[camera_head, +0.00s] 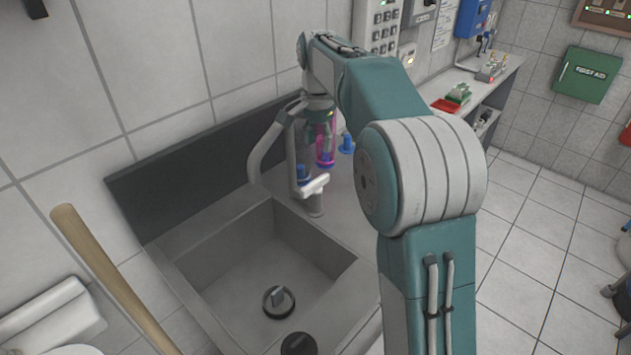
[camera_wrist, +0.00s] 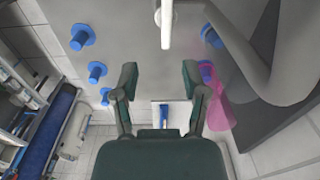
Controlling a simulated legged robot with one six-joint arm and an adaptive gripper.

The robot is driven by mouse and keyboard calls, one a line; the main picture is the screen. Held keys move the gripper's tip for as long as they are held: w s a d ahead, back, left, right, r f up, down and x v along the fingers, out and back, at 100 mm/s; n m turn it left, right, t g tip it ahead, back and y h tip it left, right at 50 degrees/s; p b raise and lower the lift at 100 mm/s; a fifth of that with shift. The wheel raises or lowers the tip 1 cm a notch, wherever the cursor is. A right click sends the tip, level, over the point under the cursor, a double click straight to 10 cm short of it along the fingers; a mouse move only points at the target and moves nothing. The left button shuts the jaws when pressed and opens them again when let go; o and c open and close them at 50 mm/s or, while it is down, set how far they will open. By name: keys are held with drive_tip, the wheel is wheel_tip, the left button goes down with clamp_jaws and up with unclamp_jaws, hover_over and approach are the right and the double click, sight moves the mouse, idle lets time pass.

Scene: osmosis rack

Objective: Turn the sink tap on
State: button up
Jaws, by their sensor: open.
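The sink tap (camera_head: 268,150) is a grey bent pipe rising from the counter behind the sink basin. Its white lever (camera_head: 313,187) sits low on the tap, at the counter side. In the wrist view the white lever (camera_wrist: 166,24) shows at the top centre, and the grey pipe (camera_wrist: 240,50) curves along the right. My gripper (camera_wrist: 158,80) is open, its two dark fingers apart with nothing between them. The lever lies beyond the fingertips in that view, apart from them. In the head view my gripper is small and partly hidden behind the tap area.
A pink translucent vessel (camera_head: 326,148) stands beside the tap. Several blue pegs (camera_wrist: 82,37) stand on the counter. The sink basin (camera_head: 245,265) holds a dark drain plug (camera_head: 278,301). A wooden handle (camera_head: 110,275) leans at the left.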

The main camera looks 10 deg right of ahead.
sight(315, 181)
drive_tip(key=shift+m, duration=0.3)
drive_tip(key=f, duration=0.4)
drive_tip(key=w+f, duration=0.1)
drive_tip(key=f, duration=0.8)
drive_tip(key=shift+w+a+f, duration=0.15)
drive_tip(key=shift+w, duration=0.1)
clamp_jaws()
